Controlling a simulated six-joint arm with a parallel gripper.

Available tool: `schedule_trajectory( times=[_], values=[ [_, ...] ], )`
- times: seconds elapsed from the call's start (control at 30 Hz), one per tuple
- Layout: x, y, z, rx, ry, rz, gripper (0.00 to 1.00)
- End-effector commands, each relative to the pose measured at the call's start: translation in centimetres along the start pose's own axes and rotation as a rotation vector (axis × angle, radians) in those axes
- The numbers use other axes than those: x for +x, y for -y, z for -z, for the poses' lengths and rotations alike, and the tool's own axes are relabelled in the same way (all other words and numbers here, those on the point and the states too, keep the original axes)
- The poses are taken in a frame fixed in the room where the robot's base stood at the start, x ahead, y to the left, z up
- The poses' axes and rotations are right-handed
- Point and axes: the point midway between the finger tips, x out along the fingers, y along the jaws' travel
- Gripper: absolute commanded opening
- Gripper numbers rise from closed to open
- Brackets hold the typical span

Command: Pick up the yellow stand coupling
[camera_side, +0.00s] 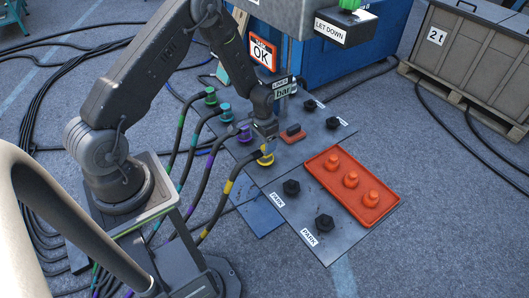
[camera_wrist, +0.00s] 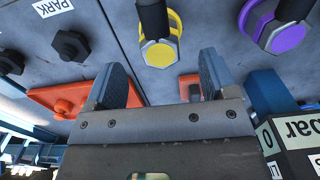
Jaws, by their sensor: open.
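The yellow stand coupling (camera_side: 266,159) sits on the grey plate with a black, yellow-banded hose running from it to the lower left. In the wrist view, the yellow coupling (camera_wrist: 160,52) shows a silver hex face and a yellow collar, ahead of the gap between my fingers. My gripper (camera_side: 266,138) is just above the coupling in the side view and partly covers it. In the wrist view, my gripper (camera_wrist: 165,76) has its two fingers spread wide with nothing between them. Whether a finger touches the coupling cannot be told.
The purple coupling (camera_side: 244,134) is close by, with teal (camera_side: 226,114) and green (camera_side: 211,97) couplings farther back, all with hoses. A red tray (camera_side: 387,202) with orange caps lies to the right. Black PARK studs (camera_side: 324,222) and a red block (camera_side: 292,133) stand on the plate.

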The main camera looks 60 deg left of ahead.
Motion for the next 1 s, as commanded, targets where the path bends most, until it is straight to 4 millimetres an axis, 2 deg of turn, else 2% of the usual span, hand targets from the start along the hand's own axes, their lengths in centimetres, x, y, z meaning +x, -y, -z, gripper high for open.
schedule_trajectory(
  times=[0.33, 0.67, 1.0],
  values=[
    [4.5, -0.1, 0.4, 0.0, 0.001, 0.0, 0.79],
    [5.1, -0.1, 0.4, 0.0, -0.001, 0.0, 0.79],
    [5.1, -0.1, 0.4, 0.0, -0.001, 0.0, 0.46]
  ],
)
